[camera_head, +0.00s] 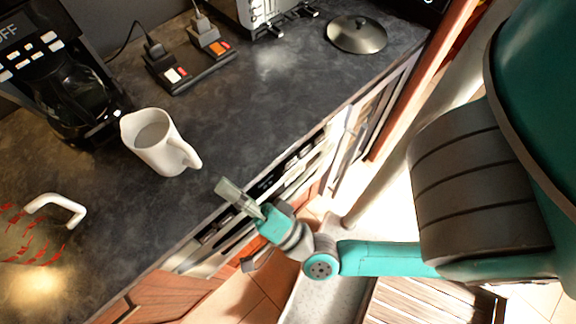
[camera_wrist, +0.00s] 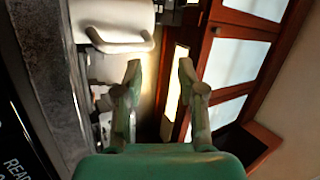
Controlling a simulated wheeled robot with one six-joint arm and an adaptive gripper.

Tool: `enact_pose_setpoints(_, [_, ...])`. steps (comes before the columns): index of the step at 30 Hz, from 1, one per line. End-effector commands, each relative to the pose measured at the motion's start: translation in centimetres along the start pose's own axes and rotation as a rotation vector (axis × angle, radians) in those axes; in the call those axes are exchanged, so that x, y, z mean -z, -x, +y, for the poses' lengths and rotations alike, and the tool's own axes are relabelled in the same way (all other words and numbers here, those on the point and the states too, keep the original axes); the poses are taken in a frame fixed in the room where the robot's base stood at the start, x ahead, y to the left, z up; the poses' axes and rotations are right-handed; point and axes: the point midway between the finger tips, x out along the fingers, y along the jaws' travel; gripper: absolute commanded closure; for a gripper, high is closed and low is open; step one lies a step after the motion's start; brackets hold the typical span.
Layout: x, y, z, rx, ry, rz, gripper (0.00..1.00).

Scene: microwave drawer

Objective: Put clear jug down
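The clear jug (camera_head: 30,240), with red markings and a white handle, is on the dark countertop (camera_head: 240,115) at the left of the head view, partly cut off by the frame edge. My gripper (camera_head: 230,190) is in front of the counter's front edge, well to the right of the jug. In the wrist view my gripper (camera_wrist: 160,72) has its two fingers apart, with nothing between them. The clear jug is not recognizable in the wrist view.
A white pitcher (camera_head: 158,142) stands on the counter near my gripper, and a white handled vessel (camera_wrist: 112,22) shows in the wrist view. A coffee maker (camera_head: 75,95), switch blocks (camera_head: 180,70), a toaster (camera_head: 262,15) and a lid (camera_head: 357,34) are farther back. The right-middle counter is clear.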

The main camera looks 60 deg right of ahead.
Motion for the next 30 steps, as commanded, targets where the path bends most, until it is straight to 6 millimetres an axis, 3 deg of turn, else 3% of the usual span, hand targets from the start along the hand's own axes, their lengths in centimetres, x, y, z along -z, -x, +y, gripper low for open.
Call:
enact_pose_setpoints(9, [1.7,9.6,1.7,-0.202,0.719,-0.326,0.61])
enact_pose_setpoints(15, [2.5,15.6,2.6,-0.339,1.054,-0.554,0.61])
enact_pose_setpoints(18, [2.8,17.5,2.8,-0.382,1.151,-0.633,0.61])
enact_pose_setpoints(23, [3.0,18.9,2.9,-0.411,1.217,-0.694,0.61])
enact_pose_setpoints(30, [3.0,19.0,2.9,-0.411,1.221,-0.697,0.61])
